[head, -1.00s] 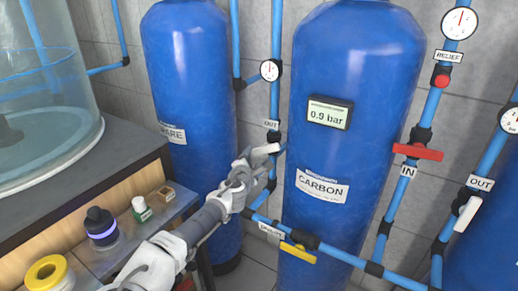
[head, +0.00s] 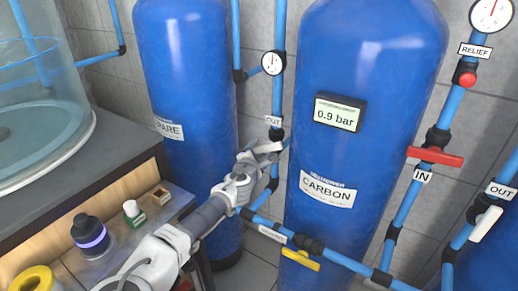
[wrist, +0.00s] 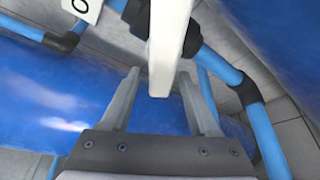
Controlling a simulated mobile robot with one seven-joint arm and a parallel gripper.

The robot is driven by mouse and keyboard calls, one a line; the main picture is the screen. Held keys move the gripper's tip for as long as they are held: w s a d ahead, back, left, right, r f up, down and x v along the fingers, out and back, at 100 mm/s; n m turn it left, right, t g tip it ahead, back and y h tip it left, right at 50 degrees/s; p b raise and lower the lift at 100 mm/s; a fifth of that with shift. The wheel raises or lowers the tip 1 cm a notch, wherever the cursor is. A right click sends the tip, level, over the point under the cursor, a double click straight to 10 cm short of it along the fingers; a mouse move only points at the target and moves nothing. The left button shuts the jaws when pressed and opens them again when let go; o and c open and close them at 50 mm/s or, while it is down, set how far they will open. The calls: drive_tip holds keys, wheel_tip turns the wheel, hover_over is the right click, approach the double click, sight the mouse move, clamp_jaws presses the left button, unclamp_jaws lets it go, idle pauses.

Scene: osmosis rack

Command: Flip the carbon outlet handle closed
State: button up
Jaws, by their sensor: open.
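The carbon outlet handle is a pale lever at the OUT valve on the blue pipe just left of the CARBON tank (head: 355,90). In the head view the handle (head: 268,147) shows at the end of my arm, partly hidden by my gripper (head: 260,163). In the wrist view the white handle (wrist: 166,45) comes down from the top, its end between the two fingers of my gripper (wrist: 159,75). The fingers are open, with a gap on both sides of the handle. The OUT label (head: 274,121) is above the valve.
A gauge (head: 273,63) sits higher on the same pipe. The spare tank (head: 188,70) stands left. A red IN handle (head: 435,157) and a yellow handle (head: 300,260) flank the carbon tank's front. A counter (head: 75,190) with small items lies left.

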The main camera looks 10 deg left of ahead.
clamp_jaws()
idle(0.3)
drive_tip(key=shift+f+m+b, duration=0.1)
drive_tip(key=shift+m+b, duration=0.2)
drive_tip(key=shift+b, duration=0.45)
drive_tip(key=m+b, duration=0.1)
drive_tip(key=b, duration=0.2)
drive_tip(key=shift+a+t+y+b, duration=0.15)
drive_tip(key=shift+t+y+b, duration=0.15)
drive_tip(key=shift+t, duration=0.1)
drive_tip(key=r+m+t+b, duration=0.1)
drive_tip(key=m+b, duration=0.1)
drive_tip(key=b, duration=0.2)
drive_tip(key=shift+r, duration=0.1)
drive_tip(key=shift+r+m+b, duration=0.4)
drive_tip(key=shift+m+b, duration=0.4)
drive_tip(key=shift+b, duration=0.05)
drive_tip(key=shift+r, duration=0.1)
